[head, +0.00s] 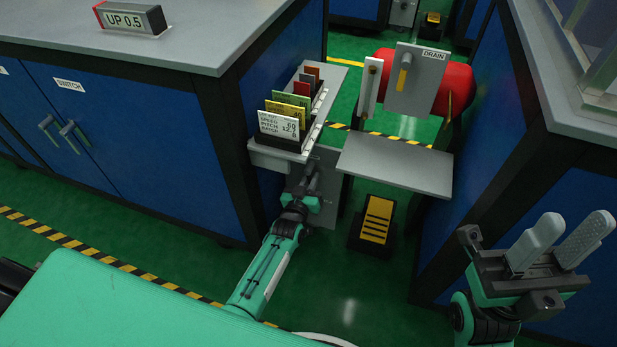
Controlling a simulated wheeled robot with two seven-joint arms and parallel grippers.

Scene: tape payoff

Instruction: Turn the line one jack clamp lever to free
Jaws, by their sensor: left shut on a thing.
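My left gripper (309,178) is at the grey upright plate (328,168) just under the front edge of the card shelf. It is shut on a small part there. My own gripper and wrist hide that part, so I cannot make out the jack clamp lever's shape or its angle. My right gripper (566,243) is at the right, with its two pale fingers apart and nothing between them. It is well away from the shelf and the plate.
The card shelf (268,157) holds several coloured cards. A DRAIN plate (416,82) with a yellow handle stands before a red drum (455,88). A grey side shelf (395,165) and a yellow-striped pedal (376,220) are right of my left gripper. Blue cabinets (150,150) flank the gap.

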